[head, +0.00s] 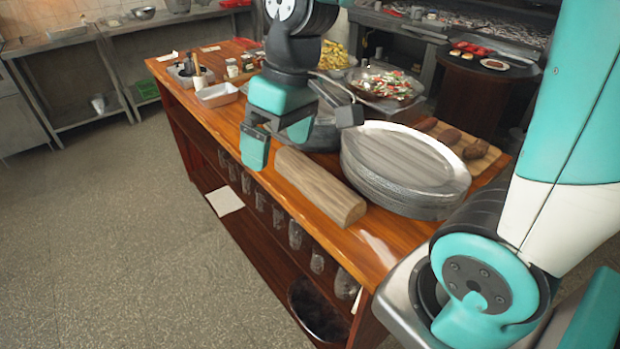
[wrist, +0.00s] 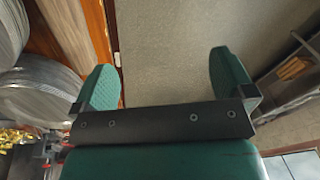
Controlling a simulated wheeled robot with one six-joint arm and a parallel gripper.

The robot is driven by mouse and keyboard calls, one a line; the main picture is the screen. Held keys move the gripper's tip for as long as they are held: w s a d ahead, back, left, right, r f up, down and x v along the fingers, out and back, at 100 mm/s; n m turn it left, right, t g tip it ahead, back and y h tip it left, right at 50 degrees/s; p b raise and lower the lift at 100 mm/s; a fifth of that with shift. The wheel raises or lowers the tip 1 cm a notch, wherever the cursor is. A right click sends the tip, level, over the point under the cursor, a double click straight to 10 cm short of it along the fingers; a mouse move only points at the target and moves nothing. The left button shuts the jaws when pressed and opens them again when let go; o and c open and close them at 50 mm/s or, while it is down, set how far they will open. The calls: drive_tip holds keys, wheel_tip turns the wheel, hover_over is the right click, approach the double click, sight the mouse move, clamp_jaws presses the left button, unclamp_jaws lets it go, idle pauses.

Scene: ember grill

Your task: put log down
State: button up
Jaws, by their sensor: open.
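The log (head: 320,185), a brown piece of wood with a pale cut end, lies on its side along the front edge of the wooden counter (head: 376,246). My gripper (head: 278,150) is open and empty, just beyond the log's far left end in the head view. It appears apart from the log, though the exact gap is hard to tell. In the wrist view the two green fingers (wrist: 161,70) are spread wide with only floor between them. The log (wrist: 66,32) shows there at upper left, outside the fingers.
A stack of oval metal platters (head: 400,170) stands right beside the log. Behind are a board with brown food pieces (head: 482,152), a bowl of chopped food (head: 385,85) and a white tray (head: 217,95). Floor at left is clear.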

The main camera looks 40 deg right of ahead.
sight(316, 170)
drive_tip(key=w+d+f+m+h, duration=0.2)
drive_tip(key=w+d+f+m, duration=0.3)
drive_tip(key=w+d, duration=0.75)
drive_tip(key=shift+n+g, duration=0.3)
drive_tip(key=shift+n, duration=0.3)
drive_tip(key=d+f, duration=0.1)
drive_tip(key=f, duration=0.3)
drive_tip(key=s+f+p, duration=0.1)
drive_tip(key=f, duration=0.3)
drive_tip(key=s+d+f, duration=0.1)
drive_tip(key=f, duration=0.4)
drive_tip(key=shift+d+f, duration=0.1)
drive_tip(key=shift+d, duration=0.25)
drive_tip(key=shift+d+f+p, duration=0.1)
drive_tip(key=shift+f+p, duration=1.05)
drive_tip(key=shift+f, duration=1.65)
drive_tip(key=c, duration=1.5)
drive_tip(key=shift+r, duration=0.1)
drive_tip(key=shift+r, duration=0.1)
